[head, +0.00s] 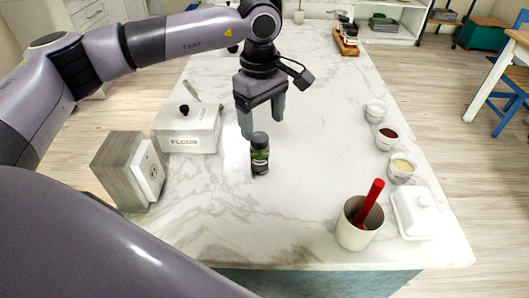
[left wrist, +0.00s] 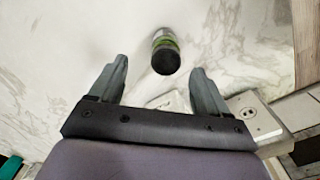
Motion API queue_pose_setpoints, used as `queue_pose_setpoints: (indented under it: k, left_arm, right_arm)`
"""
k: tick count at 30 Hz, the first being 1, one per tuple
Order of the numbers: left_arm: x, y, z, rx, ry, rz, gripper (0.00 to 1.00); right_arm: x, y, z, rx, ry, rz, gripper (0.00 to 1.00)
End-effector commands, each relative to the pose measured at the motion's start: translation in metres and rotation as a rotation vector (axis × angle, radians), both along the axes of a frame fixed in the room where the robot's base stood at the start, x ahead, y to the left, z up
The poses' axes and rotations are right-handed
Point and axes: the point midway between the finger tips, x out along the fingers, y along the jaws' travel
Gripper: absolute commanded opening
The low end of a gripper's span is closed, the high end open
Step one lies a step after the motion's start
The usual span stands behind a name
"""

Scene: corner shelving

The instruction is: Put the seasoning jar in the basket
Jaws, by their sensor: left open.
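The seasoning jar (head: 260,158), small and dark with a black lid and green label, stands upright on the white marble counter. It also shows in the left wrist view (left wrist: 165,50), beyond and between the fingertips. My left gripper (head: 262,122) is open and empty, pointing down just behind and above the jar, apart from it as far as I can see. Its two grey fingers show in the left wrist view (left wrist: 159,66). A brown basket-like holder (head: 341,46) with several jars stands at the counter's far end. My right gripper is not in view.
A white lidded flour box (head: 188,130) and a grey block-like item (head: 128,172) are left of the jar. Small bowls (head: 402,168), a white covered dish (head: 415,213) and a cup (head: 352,232) with a red handle line the right. The counter's middle is clear.

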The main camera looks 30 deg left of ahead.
Motion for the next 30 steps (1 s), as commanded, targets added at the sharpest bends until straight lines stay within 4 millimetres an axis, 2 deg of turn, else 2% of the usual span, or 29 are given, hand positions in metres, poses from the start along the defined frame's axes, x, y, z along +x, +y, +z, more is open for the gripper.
queue_pose_setpoints:
  k: [5, 18, 27, 29, 30]
  left_arm:
    - [0.000, 0.008, -0.006, 0.034, 0.006, 0.019, 0.77]
    - [-0.008, 0.005, -0.062, 0.030, 0.007, 0.018, 0.77]
    - [-0.007, 0.005, -0.069, 0.028, 0.004, 0.016, 0.77]
    - [-0.007, 0.005, -0.069, 0.028, 0.004, 0.016, 0.61]
    - [-0.007, 0.005, -0.069, 0.028, 0.004, 0.016, 0.48]
  right_arm:
    - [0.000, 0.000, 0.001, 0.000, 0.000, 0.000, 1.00]
    - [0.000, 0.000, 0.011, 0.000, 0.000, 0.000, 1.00]
    - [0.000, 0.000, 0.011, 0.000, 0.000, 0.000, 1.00]
    - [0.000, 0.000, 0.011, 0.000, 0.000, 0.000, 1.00]
    - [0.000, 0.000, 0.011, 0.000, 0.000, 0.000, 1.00]
